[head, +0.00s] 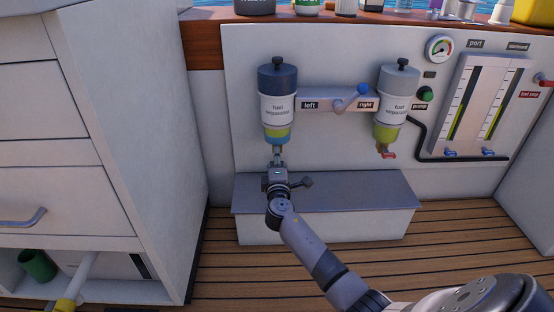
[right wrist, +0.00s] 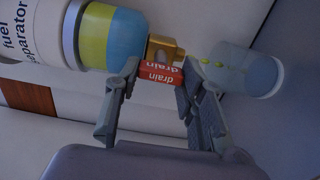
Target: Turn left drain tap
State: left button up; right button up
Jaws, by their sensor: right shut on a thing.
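The left fuel separator (head: 277,105) hangs on the white panel, with a dark blue top and a yellow-green and blue bowl. Its red drain tap (right wrist: 160,73), marked "drain", shows in the right wrist view beside a brass fitting (right wrist: 163,48). My right gripper (head: 277,160) is under the left separator in the head view and covers most of the tap there. In the right wrist view my right gripper (right wrist: 158,78) has its fingers closed on either side of the red handle. My left gripper is not in view.
A translucent cup (right wrist: 252,72) with small yellow-green drops by its mouth lies beyond the tap in the right wrist view. The right separator (head: 393,105) with its red tap (head: 388,155) hangs to the right. A grey-topped step (head: 360,190) stands below. White drawers (head: 60,140) bound the left.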

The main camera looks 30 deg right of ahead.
dwell(0.4)
jog(key=o, duration=1.1)
jog(key=shift+o, duration=0.2)
jog(key=shift+a, duration=0.1)
jog(key=v, duration=1.2)
